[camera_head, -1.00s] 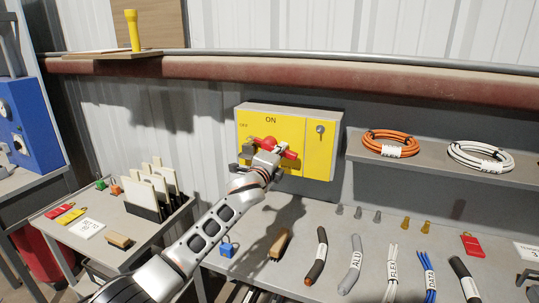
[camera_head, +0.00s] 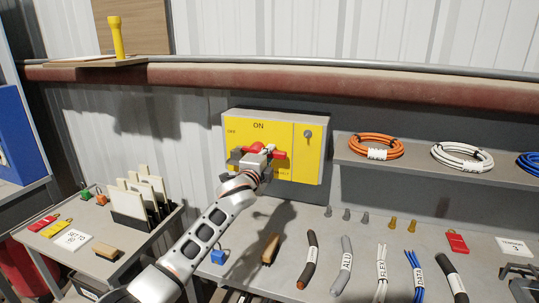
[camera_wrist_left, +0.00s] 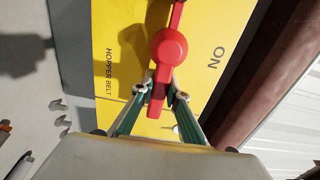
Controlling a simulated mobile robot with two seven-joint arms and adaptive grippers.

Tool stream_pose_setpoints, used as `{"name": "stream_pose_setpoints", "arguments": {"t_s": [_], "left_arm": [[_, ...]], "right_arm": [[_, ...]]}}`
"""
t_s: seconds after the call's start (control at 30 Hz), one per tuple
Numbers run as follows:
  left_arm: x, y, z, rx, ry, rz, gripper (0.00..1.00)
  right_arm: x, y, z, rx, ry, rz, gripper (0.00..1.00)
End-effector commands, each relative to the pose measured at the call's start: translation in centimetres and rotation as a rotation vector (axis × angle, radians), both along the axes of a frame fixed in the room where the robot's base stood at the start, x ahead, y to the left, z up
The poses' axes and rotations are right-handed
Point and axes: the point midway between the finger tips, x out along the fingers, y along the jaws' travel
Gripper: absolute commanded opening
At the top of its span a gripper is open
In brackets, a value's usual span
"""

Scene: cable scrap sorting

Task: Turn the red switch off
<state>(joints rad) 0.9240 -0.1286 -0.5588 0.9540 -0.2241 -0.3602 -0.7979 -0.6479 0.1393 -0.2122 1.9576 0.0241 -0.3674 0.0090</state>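The red switch (camera_head: 253,147) is on a yellow panel (camera_head: 306,160) of a grey box on the wall, with ON printed above and OFF at the upper left. In the left wrist view the switch shows as a round red hub (camera_wrist_left: 169,48) with a bar through it. The bar lies roughly sideways across the panel as the head view sees it. My left gripper (camera_head: 254,160) is at the switch. In the left wrist view its green-padded fingers (camera_wrist_left: 160,95) are closed around one end of the bar. My right gripper is not in view.
Below the panel a grey bench (camera_head: 330,240) holds cable pieces, tags and a blue padlock (camera_head: 219,256). A shelf at the right carries an orange coil (camera_head: 376,146) and a white coil (camera_head: 462,158). A side table at the left holds a card rack (camera_head: 130,210).

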Motion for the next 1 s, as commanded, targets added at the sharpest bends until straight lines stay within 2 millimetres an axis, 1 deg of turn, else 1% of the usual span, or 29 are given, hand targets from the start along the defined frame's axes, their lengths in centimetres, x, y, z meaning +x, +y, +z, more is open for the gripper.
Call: {"name": "stream_pose_setpoints", "arguments": {"t_s": [0.03,0.07,0.4,0.57,0.77,1.0], "left_arm": [[0.0,0.0,0.0,-0.007,0.002,-0.001,0.25],[0.0,0.0,0.0,-0.007,0.002,-0.001,0.32],[0.0,0.0,0.0,-0.003,0.0,-0.001,0.32],[-0.5,0.3,0.0,-0.002,0.0,0.001,0.32],[-2.4,0.9,-0.1,-0.001,-0.001,-0.001,0.32],[-5.5,2.0,-0.1,-0.003,0.0,-0.001,0.32]], "right_arm": [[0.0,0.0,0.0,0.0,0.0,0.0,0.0],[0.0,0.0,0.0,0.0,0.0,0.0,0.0],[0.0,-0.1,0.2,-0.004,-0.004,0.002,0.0],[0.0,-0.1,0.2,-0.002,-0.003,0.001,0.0],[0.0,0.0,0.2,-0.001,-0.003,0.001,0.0],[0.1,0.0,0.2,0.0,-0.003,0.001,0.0]]}}
